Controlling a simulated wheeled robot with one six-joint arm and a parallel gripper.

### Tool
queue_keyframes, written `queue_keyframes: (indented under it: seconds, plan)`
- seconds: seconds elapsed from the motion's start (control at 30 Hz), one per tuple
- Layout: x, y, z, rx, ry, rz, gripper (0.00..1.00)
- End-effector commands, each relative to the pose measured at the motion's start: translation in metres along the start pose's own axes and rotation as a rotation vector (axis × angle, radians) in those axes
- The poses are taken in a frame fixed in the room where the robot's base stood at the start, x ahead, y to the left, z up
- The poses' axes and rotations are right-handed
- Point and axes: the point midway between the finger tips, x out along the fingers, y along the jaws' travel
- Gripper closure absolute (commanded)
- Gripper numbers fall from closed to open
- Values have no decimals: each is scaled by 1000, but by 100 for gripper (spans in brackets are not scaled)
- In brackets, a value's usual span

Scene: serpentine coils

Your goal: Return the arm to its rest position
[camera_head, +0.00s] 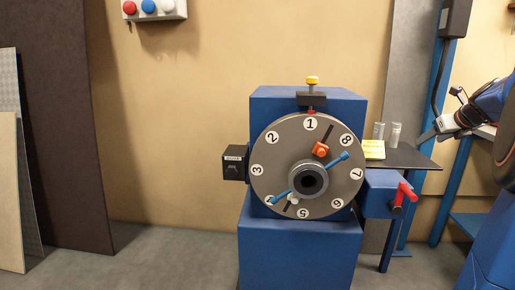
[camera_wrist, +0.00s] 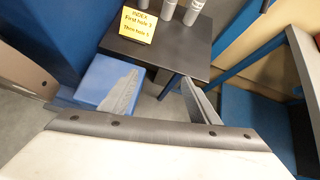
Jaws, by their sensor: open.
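My gripper (camera_head: 426,134) is at the right of the head view, beside the small dark shelf and apart from the machine. In the wrist view its two fingers (camera_wrist: 160,92) are spread with nothing between them, so it is open and empty. Below them show the dark shelf's edge and a blue block (camera_wrist: 104,80). My arm comes in from the right edge of the head view.
A blue machine (camera_head: 300,255) carries a numbered grey disc (camera_head: 275,165) with an orange knob (camera_head: 320,149). A red handle (camera_head: 405,195) sticks out below.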

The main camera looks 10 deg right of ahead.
Motion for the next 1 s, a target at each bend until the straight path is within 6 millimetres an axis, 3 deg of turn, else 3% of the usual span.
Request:
queue_keyframes:
  seconds: [0.27, 0.47, 0.7, 1.0]
  plan:
    - [-10, 72, -11, -288, 35, 61, 44]
    - [-27, 154, -36, -657, 61, 141, 44]
    - [-65, 268, -103, -1296, 63, 286, 44]
    - [-115, 362, -216, -2102, -16, 472, 44]
